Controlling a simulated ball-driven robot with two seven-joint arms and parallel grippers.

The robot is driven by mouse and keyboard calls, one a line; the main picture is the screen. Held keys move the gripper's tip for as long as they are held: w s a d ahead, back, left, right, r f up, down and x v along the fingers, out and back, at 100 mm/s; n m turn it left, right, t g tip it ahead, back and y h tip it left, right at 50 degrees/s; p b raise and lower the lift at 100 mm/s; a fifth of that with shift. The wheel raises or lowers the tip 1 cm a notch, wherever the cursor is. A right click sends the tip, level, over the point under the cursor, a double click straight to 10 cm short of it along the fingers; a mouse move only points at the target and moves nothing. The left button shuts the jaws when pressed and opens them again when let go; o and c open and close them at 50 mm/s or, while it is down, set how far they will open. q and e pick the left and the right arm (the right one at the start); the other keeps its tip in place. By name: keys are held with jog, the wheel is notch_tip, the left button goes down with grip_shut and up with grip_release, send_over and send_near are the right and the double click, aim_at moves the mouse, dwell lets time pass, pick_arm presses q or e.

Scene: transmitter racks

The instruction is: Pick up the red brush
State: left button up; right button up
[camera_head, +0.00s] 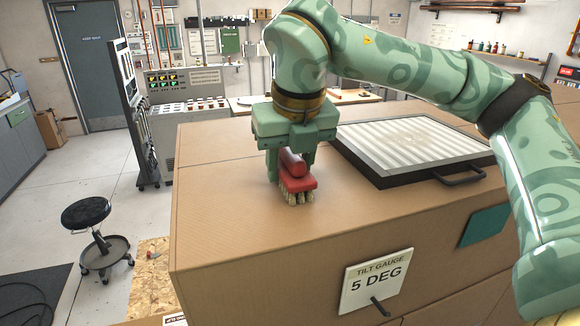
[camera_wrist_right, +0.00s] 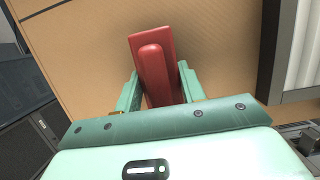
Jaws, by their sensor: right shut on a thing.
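The red brush (camera_head: 297,182) has a red block, a raised red grip and pale bristles pointing down. It is at the top of the large brown box (camera_head: 225,215), near its front left part. My right gripper (camera_head: 290,170) comes down from above and is shut on the brush, with a finger on each side of the grip. In the right wrist view the brush (camera_wrist_right: 153,65) lies between the two green fingers (camera_wrist_right: 158,90). The bristles seem to be at or just above the box top; I cannot tell which. My left gripper is not in view.
A ribbed filter panel in a dark frame (camera_head: 365,166) lies on the box to the right of the brush. A "TILT GAUGE 5 DEG" sign (camera_head: 376,281) is on the box's front. A black stool (camera_head: 87,212) stands on the floor at left. The box top left of the brush is clear.

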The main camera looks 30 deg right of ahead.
jog(key=shift+r, duration=0.45)
jog(key=s+a+r+b, duration=0.3)
jog(key=s+a+r, duration=0.6)
jog(key=a+r, duration=0.1)
jog(key=shift+a+v, duration=0.2)
jog(key=shift+v, duration=0.7)
